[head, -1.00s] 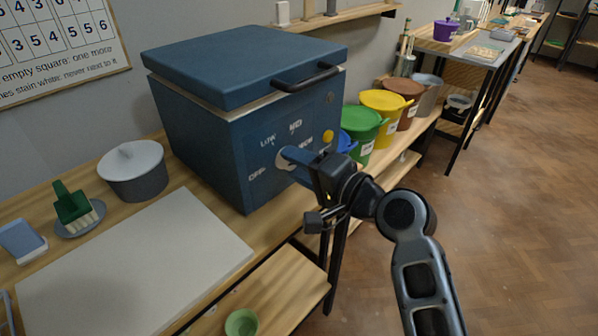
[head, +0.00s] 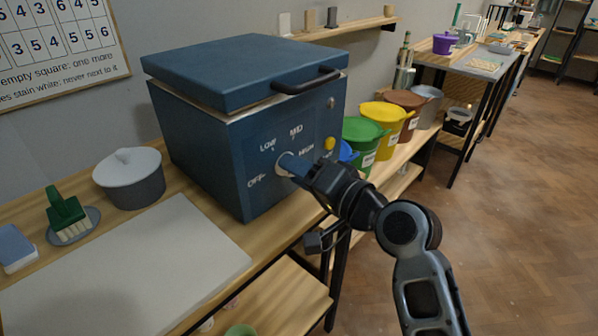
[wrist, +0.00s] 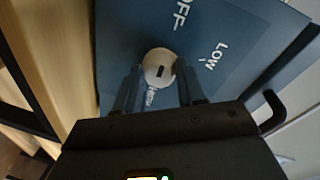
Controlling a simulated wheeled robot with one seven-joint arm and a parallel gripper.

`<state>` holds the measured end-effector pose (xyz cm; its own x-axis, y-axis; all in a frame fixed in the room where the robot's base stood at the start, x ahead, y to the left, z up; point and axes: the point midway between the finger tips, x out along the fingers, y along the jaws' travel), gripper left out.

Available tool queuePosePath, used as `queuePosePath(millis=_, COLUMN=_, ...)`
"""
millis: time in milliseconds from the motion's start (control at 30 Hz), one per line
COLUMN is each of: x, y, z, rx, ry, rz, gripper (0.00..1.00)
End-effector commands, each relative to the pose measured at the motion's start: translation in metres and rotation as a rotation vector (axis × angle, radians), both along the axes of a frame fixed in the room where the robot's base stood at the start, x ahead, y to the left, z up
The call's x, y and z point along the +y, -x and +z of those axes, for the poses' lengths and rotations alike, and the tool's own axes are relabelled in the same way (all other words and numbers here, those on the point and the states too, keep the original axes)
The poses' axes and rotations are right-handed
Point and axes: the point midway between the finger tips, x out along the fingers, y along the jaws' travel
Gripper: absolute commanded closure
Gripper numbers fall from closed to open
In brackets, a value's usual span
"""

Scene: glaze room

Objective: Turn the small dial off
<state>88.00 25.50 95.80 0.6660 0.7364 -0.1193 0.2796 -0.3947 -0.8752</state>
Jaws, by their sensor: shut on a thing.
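The small dial (head: 282,171) is a round, pale knob on the front of the blue kiln (head: 235,140). OFF, LOW, MID and HIGH are printed around it. In the wrist view the dial (wrist: 158,58) shows a short dark mark; which word it points at is hard to tell. My gripper (head: 291,166) reaches in from the right, level with the dial. In the wrist view my gripper's two fingers (wrist: 160,85) stand on either side of the dial, shut on it. The fingers partly cover the dial in the head view.
A yellow button (head: 330,143) sits right of the dial, and a black handle (head: 307,80) juts from the lid. Coloured buckets, including a green one (head: 362,135), stand to the right. A white board (head: 130,265) and a lidded grey pot (head: 132,178) lie left on the bench.

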Motion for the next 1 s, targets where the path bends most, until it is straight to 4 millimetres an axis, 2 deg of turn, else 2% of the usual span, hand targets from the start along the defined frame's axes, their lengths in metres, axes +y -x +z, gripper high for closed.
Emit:
queuePosePath(millis=67, x=0.0, y=0.0, z=-0.003, rx=0.005, ry=0.004, rz=0.001, gripper=0.91)
queuePosePath(millis=100, x=0.0, y=0.0, z=-0.003, rx=0.005, ry=0.004, rz=0.001, gripper=0.59)
queuePosePath(millis=333, x=0.0, y=0.0, z=-0.002, rx=0.003, ry=0.001, rz=0.001, gripper=0.37)
queuePosePath(millis=667, x=-0.003, y=0.003, z=-0.001, rx=0.002, ry=0.0, rz=0.0, gripper=0.36)
queuePosePath(millis=1000, x=-0.041, y=0.037, z=0.004, rx=0.003, ry=0.0, rz=-0.003, gripper=0.36)
